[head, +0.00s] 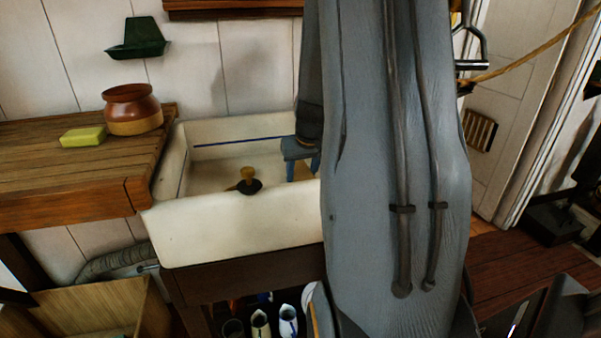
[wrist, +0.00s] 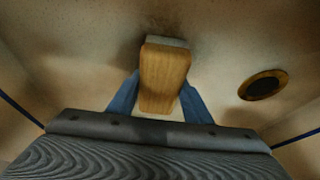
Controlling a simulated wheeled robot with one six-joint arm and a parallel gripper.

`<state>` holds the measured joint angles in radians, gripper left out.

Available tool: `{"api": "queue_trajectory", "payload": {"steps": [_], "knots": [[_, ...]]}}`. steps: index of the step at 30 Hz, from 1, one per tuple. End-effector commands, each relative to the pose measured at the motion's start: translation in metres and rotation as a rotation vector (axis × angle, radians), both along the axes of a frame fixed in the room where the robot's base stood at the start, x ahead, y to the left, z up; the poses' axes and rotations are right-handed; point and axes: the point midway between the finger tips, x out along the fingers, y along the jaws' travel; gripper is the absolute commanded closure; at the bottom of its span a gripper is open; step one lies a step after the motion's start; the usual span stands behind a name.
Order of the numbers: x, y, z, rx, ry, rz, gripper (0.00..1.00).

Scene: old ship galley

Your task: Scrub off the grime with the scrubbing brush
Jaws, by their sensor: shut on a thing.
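My gripper (head: 302,163) reaches down into the white sink (head: 235,222), at the right side of its basin. Its blue fingers are shut on the scrubbing brush (wrist: 165,75), a wooden block with pale bristles at its far end. In the head view the brush is mostly hidden by my gripper and the sink's front wall. In the wrist view the bristle end is at or close to the basin surface; I cannot tell if it touches. Brownish, speckled grime (wrist: 85,45) tints the basin there, with a darker smudge around the bristles.
A brass-rimmed drain (wrist: 263,85) lies right of the brush in the wrist view. A wooden counter (head: 60,180) left of the sink holds a yellow-green sponge (head: 83,137) and a brown pot (head: 133,109). A green soap dish (head: 137,40) hangs on the wall. Bottles (head: 288,321) stand below.

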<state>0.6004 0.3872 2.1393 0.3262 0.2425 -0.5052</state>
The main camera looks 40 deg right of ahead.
Motion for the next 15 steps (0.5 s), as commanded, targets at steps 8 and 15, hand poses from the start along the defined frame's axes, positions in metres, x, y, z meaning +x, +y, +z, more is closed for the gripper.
{"api": "queue_trajectory", "payload": {"steps": [8, 15], "knots": [[-0.017, 0.008, -0.002, 0.0, 0.0, 0.0, 0.89], [-0.03, 0.015, -0.002, 0.0, -0.001, 0.0, 0.89]]}}
